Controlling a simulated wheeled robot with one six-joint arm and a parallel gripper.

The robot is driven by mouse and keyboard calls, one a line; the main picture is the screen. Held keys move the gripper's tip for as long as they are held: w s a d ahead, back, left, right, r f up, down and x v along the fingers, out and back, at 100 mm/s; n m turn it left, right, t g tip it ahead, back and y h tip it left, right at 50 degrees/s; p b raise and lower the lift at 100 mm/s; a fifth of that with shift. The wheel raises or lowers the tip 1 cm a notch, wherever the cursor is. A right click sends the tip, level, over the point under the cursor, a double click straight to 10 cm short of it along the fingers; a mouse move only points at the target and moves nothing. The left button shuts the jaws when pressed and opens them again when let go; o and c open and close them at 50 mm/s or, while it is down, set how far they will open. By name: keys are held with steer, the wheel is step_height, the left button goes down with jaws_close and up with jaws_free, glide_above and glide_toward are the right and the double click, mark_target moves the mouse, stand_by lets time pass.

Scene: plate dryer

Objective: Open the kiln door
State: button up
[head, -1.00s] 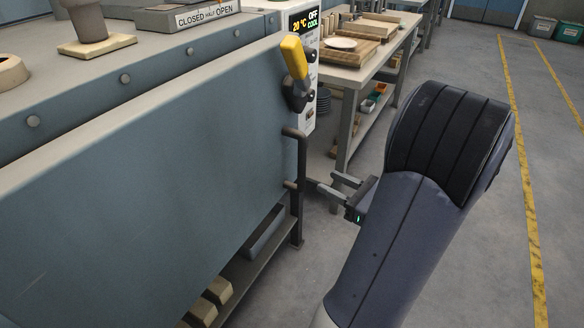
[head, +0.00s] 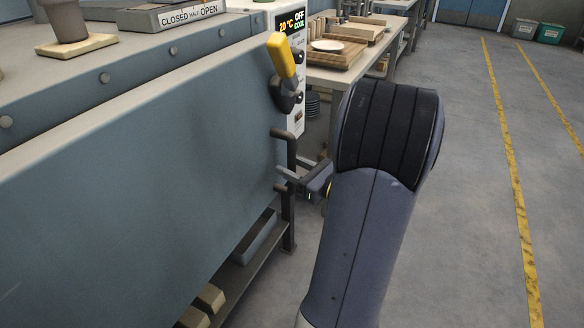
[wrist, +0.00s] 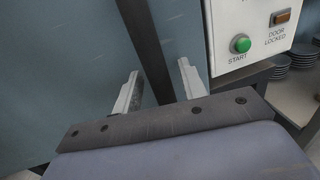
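The kiln door (head: 150,185) is the large blue-grey panel filling the left of the head view. A dark bar handle (head: 283,133) stands at its right edge, below a yellow-gripped lever (head: 281,55) that tilts up and left. My gripper (head: 284,173) is at the lower part of the handle. In the wrist view my gripper (wrist: 158,70) has its two pale fingers apart, with a dark upright bar (wrist: 146,45) running between them. Gaps show beside the bar, so it is not clamped. My arm hides part of the area right of the handle.
A control panel (head: 292,75) reads 20 °C, OFF and COOL. A workbench (head: 350,75) stands behind. Open floor (head: 465,210) lies right.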

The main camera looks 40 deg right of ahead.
steer(key=shift+w, duration=0.2)
jaws_close()
stand_by(0.4)
